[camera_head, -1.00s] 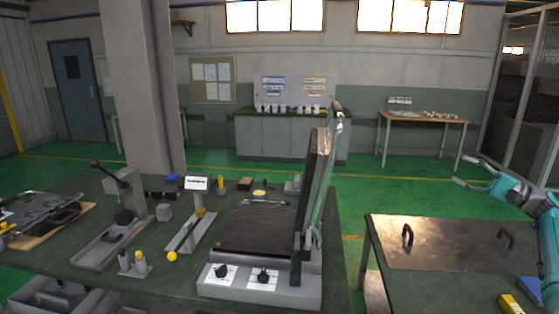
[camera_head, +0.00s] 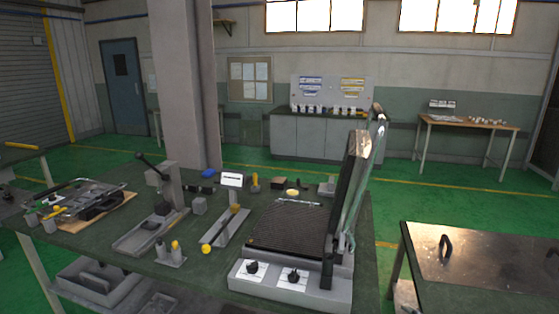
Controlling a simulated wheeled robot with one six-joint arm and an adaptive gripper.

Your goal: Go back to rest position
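My gripper and arm are out of the head view now. The grill-like heating device (camera_head: 290,283) stands on the green workbench, its lid (camera_head: 350,190) raised upright on the right side. Its ribbed plate (camera_head: 290,228) is bare, and two black knobs show on its front. Nothing is seen touching it.
The green workbench (camera_head: 130,247) also carries a lever press (camera_head: 168,195), small yellow-topped parts and a wooden board with metal parts at left. A second table (camera_head: 478,262) with a metal top and black handle is at right. Green floor lies open behind and between the tables.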

